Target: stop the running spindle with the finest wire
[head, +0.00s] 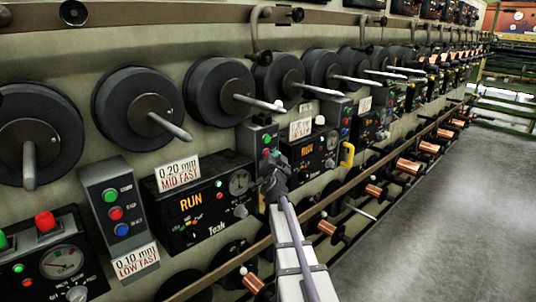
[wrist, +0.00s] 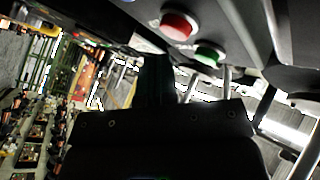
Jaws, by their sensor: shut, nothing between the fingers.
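In the head view a card reading 0.20 mm MID FAST (head: 178,172) sits above a panel with a lit RUN display (head: 192,202). A card reading 0.10 mm LOW FAST (head: 136,262) hangs under a grey button box (head: 116,207) with green, red and blue buttons. Farther right a second panel shows RUN (head: 307,150); its card (head: 300,128) is too blurred to read surely. My gripper (head: 270,178) is shut and empty, just below another grey button box (head: 258,143). In the wrist view a red button (wrist: 180,23) and a green button (wrist: 209,54) are close beyond my gripper (wrist: 158,72).
Dark spindle discs (head: 138,108) with pale rods jutting out line the wall above the panels. Copper spools (head: 328,228) line a lower rail. A yellow handle (head: 347,154) sticks out right of my gripper. The grey floor (head: 450,220) at the right is clear.

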